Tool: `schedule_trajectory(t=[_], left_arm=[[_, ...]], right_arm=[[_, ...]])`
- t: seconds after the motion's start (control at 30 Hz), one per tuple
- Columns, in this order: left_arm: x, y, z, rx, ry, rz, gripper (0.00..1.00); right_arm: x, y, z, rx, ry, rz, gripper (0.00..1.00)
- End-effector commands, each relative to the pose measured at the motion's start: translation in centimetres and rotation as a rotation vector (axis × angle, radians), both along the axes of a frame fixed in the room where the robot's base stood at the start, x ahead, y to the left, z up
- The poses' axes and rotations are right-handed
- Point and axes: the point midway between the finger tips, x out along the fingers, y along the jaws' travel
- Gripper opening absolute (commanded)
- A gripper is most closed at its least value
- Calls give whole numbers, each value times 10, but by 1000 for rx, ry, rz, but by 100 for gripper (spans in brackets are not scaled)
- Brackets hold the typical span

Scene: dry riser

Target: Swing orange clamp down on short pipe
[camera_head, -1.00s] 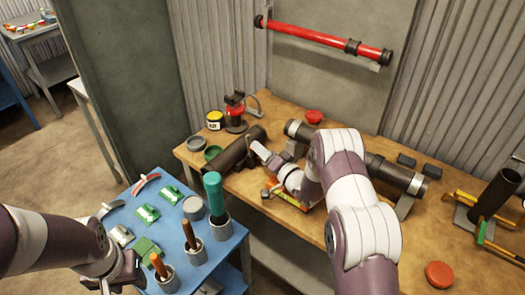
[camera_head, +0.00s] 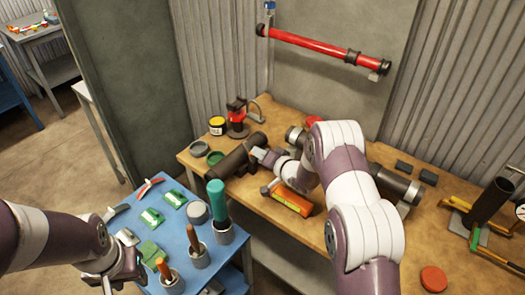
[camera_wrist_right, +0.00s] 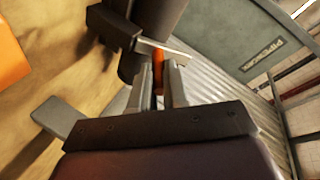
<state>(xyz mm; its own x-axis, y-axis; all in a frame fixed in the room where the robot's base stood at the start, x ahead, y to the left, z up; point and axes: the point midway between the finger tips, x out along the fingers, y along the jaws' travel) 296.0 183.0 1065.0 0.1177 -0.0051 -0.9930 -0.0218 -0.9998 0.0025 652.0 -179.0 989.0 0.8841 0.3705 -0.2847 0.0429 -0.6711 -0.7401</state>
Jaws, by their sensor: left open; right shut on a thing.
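The short dark pipe (camera_head: 237,157) lies on the wooden bench in the head view. It also shows behind the fingers in the right wrist view (camera_wrist_right: 157,22). My right gripper (camera_head: 259,154) is at the right end of this pipe. In the right wrist view its fingers (camera_wrist_right: 159,80) are shut on a narrow orange piece (camera_wrist_right: 158,62), which looks like part of the orange clamp. A grey bar crosses just beyond the fingertips. The fingers and my arm hide most of the clamp, so I cannot tell how it sits on the pipe. My left gripper (camera_head: 122,280) is open and empty beside the blue table.
An orange block (camera_head: 292,203) lies on the bench below my right forearm. A longer dark pipe (camera_head: 395,184) lies behind my right arm. The blue table (camera_head: 178,240) holds green pieces and upright tools in cups. A red pipe (camera_head: 320,47) hangs on the wall.

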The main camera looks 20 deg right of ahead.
Motion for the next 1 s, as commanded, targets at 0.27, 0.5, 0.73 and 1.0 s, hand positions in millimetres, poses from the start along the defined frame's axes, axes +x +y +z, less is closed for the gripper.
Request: schedule_trajectory(t=[0.27, 0.5, 0.73, 1.0], left_arm=[[0, 0, 46, 0, 0, 0, 43], [0, 0, 81, 0, 0, 0, 43], [0, 0, 102, 0, 0, 0, 43], [0, 0, 109, 0, 0, 0, 43]], right_arm=[[9, 7, 17, -144, 181, 0, 0], [15, 12, 20, -242, 308, 0, 0], [19, 14, 17, -298, 380, 0, 0], [21, 15, 14, -321, 408, -1, 0]])
